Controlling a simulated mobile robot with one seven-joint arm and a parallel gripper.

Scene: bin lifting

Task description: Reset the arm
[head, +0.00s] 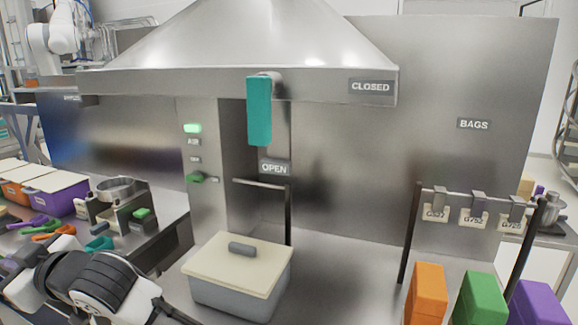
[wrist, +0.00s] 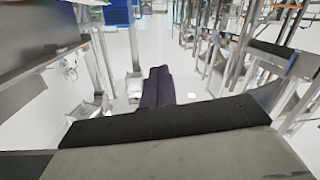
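My arm (head: 88,282), with black and white parts, shows at the lower left of the head view, in front of the left bench. I cannot make out my gripper's fingertips in the head view. The wrist view shows a broad grey surface with a black edge (wrist: 170,120) close to the camera, and a dark purple upright shape (wrist: 158,87) beyond it. I cannot tell whether the gripper is open or shut. Nothing held can be made out.
A lidded grey bin (head: 232,302) stands on the bench under the hood (head: 240,75). A teal handle (head: 260,112) hangs from the hood between OPEN and CLOSED labels. Orange (head: 427,295), green and purple blocks stand at the right. Scoops and lidded bins (head: 65,195) crowd the left bench.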

